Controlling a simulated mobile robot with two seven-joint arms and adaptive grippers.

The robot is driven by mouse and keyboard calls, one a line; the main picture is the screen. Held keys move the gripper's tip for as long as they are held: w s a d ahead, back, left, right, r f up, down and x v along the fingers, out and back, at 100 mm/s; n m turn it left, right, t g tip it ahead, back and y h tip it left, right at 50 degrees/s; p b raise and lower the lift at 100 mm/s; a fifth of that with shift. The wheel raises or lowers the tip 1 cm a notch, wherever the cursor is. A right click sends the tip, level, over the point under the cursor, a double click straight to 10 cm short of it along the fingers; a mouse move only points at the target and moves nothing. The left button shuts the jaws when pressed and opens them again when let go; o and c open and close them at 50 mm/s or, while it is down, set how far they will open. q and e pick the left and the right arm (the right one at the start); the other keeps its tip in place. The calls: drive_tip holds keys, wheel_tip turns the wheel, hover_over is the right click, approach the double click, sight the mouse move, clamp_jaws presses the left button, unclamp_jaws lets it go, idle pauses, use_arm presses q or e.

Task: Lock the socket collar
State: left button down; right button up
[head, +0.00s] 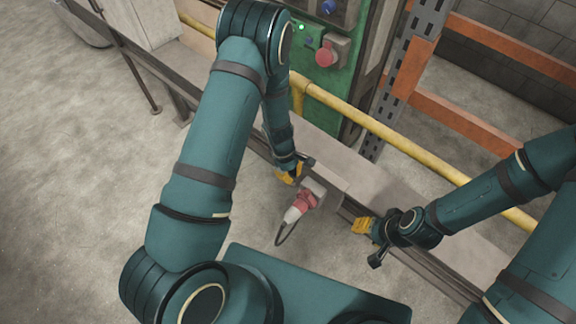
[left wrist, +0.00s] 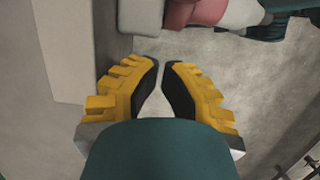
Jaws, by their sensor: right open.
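A red socket collar (head: 305,200) sits at the end of a grey socket box (head: 314,187) on the pale ledge. A white plug (head: 292,215) with a dark cable meets the red collar. In the left wrist view, the red collar (left wrist: 205,12) and white plug (left wrist: 240,13) are at the top edge, partly cut off. My left gripper (head: 289,173) is beside the box, up and left of the collar. Its yellow fingers nearly meet at the tips (left wrist: 161,64), with nothing between them. My right gripper (head: 361,226) is open and empty, right of the plug, apart from it.
A yellow rail (head: 390,135) runs above the pale ledge (head: 395,200). An orange and grey rack (head: 408,65) stands at the back right.

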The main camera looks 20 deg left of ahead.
sight(307, 193)
use_arm(q)
drive_tip(key=shift+s+d, duration=0.35)
drive_tip(key=shift+d, duration=0.6)
drive_tip(key=shift+s+d, duration=0.3)
drive_tip(key=shift+d, duration=0.6)
use_arm(e)
drive_tip(key=shift+w+f, duration=0.1)
drive_tip(key=shift+f, duration=0.1)
